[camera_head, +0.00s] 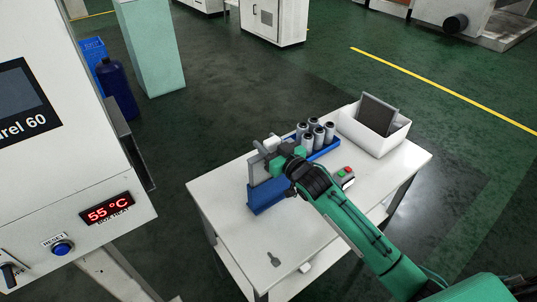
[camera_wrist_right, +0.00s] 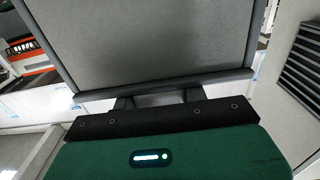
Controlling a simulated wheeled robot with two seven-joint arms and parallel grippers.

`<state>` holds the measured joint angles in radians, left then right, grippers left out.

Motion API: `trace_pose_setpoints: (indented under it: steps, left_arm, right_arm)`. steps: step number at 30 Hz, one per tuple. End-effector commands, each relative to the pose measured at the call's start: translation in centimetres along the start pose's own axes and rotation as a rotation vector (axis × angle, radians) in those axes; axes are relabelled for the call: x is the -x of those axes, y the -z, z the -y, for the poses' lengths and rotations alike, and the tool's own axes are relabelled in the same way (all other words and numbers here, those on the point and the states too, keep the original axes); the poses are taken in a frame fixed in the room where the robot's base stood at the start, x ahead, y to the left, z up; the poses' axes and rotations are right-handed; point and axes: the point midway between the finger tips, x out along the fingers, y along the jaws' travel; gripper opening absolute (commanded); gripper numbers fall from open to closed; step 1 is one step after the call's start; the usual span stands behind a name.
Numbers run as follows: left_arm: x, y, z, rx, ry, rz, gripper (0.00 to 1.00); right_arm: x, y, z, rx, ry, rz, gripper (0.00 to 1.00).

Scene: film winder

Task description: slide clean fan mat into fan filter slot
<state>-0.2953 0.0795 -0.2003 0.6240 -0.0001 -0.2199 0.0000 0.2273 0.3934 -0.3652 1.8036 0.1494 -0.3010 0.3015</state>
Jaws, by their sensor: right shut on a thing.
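The clean fan mat (camera_wrist_right: 150,40) is a light grey panel in a dark frame and fills the upper part of the right wrist view. My right gripper (camera_wrist_right: 158,97) is shut on its lower frame edge. In the head view my right gripper (camera_head: 273,150) is over the left part of the white table, at a blue stand (camera_head: 266,196). The arm hides much of the mat there, and I cannot tell whether it still touches the stand. The fan filter slot cannot be made out clearly. My left gripper is not in view.
A blue rack (camera_head: 325,149) with several grey cylinders stands behind my right gripper. A white bin (camera_head: 391,143) holds a dark framed panel (camera_head: 377,115). A small box with red and green buttons (camera_head: 345,176) lies nearby. The white machine (camera_head: 75,165) reading 55 °C stands left. The table's front is mostly clear.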

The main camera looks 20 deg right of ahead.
Motion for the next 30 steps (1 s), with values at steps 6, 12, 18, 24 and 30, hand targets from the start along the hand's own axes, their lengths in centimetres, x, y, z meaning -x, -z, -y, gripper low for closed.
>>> trace_pose_setpoints:
  steps: [6, 12, 18, 24, 30]
  left_arm:
    - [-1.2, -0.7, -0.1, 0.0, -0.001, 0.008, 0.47]
    - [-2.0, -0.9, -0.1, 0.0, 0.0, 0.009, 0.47]
    - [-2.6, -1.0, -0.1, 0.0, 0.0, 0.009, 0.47]
    - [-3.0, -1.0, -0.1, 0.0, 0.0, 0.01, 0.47]
    - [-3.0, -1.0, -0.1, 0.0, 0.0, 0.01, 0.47]
  right_arm:
    - [0.0, 4.4, 0.0, 0.003, 0.0, -0.006, 0.1]
    - [0.0, 8.6, -0.1, 0.002, -0.001, -0.006, 0.1]
    - [0.0, 12.4, 0.0, 0.003, 0.0, -0.006, 0.1]
    - [0.0, 14.8, 0.0, 0.002, -0.001, -0.003, 0.1]
    - [0.0, 15.7, 0.0, 0.0, 0.0, -0.001, 0.1]
